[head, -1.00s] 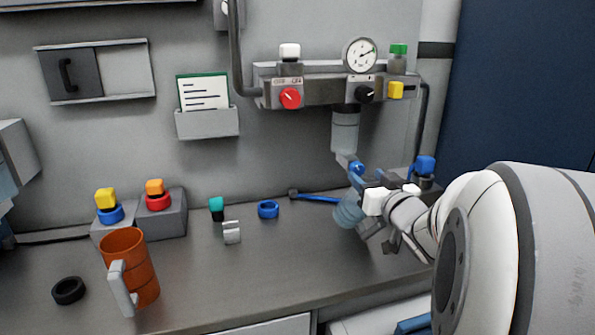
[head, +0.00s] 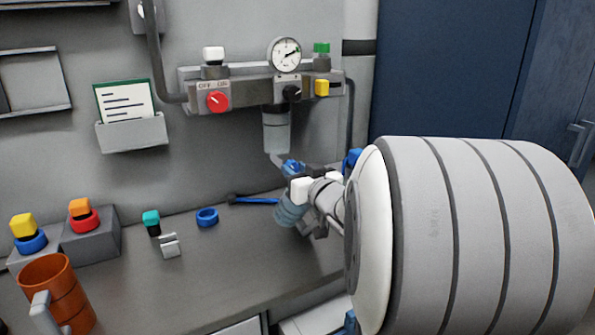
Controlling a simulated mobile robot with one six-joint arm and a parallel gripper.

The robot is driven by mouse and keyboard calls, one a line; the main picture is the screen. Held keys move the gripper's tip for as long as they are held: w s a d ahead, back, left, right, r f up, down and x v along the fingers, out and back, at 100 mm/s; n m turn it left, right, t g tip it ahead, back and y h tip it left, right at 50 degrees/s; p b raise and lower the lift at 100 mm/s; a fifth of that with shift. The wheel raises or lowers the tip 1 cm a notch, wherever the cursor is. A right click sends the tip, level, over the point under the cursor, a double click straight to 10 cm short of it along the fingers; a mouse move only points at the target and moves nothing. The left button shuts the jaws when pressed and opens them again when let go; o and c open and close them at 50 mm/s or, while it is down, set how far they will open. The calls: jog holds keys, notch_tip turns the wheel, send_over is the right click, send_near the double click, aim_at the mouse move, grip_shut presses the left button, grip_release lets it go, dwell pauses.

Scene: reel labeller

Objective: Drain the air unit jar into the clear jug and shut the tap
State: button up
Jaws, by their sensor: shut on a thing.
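The air unit jar (head: 276,130) hangs under the grey air unit on the wall, with a pale lower part. A blue tap (head: 291,167) shows below it; I cannot tell its setting. The clear jug (head: 288,213), bluish and see-through, is under the jar and tap, close above or on the bench. My gripper (head: 304,216) is at the jug's right side and shut on it. My arm and the white gripper parts hide the jug's right side and the grip itself. I cannot see whether liquid is in the jug.
The air unit (head: 245,92) carries a red knob (head: 218,101), a gauge (head: 285,54) and a yellow block (head: 322,88). A blue-handled tool (head: 255,200), a blue ring (head: 207,217) and an orange mug (head: 57,290) are on the bench. The bench's middle is clear.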

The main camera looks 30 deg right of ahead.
jog(key=shift+c, duration=0.7)
jog(key=n+b, duration=0.2)
jog(key=n, duration=0.1)
jog(key=o, duration=1)
jog(key=shift+c, duration=0.2)
